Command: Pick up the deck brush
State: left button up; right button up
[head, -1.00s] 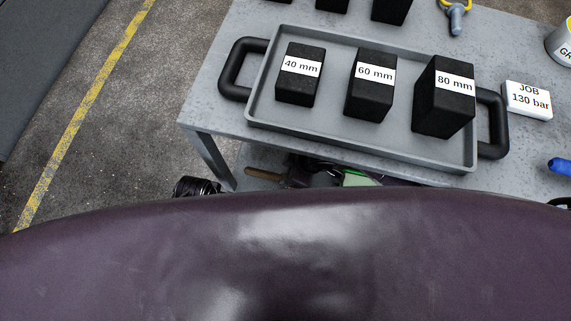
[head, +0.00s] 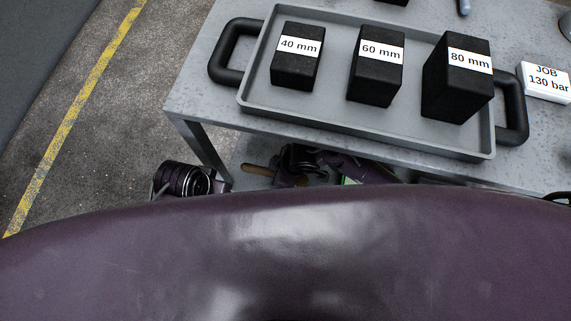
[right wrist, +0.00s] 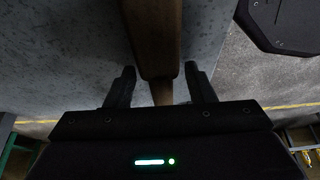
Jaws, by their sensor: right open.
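The deck brush (right wrist: 155,38) shows in the right wrist view as a brown wooden piece that narrows to a thinner part between my fingers. In the head view a light brown wooden end (head: 257,170) of it shows under the table, over the lower shelf. My right gripper (right wrist: 159,76) is open, with one finger on each side of the wood and visible gaps. In the head view my right gripper (head: 291,172) is a dark shape at the right of the wooden end, partly hidden by my body. The bristles cannot be made out. My left gripper is not in view.
The grey table (head: 185,98) stands over the brush, its top and leg close to my right arm. On it is a tray (head: 330,128) with black blocks marked 40, 60 and 80 mm, and a white job card (head: 545,82). Open floor (head: 110,130) lies left.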

jog(key=shift+c, duration=0.4)
grip_shut()
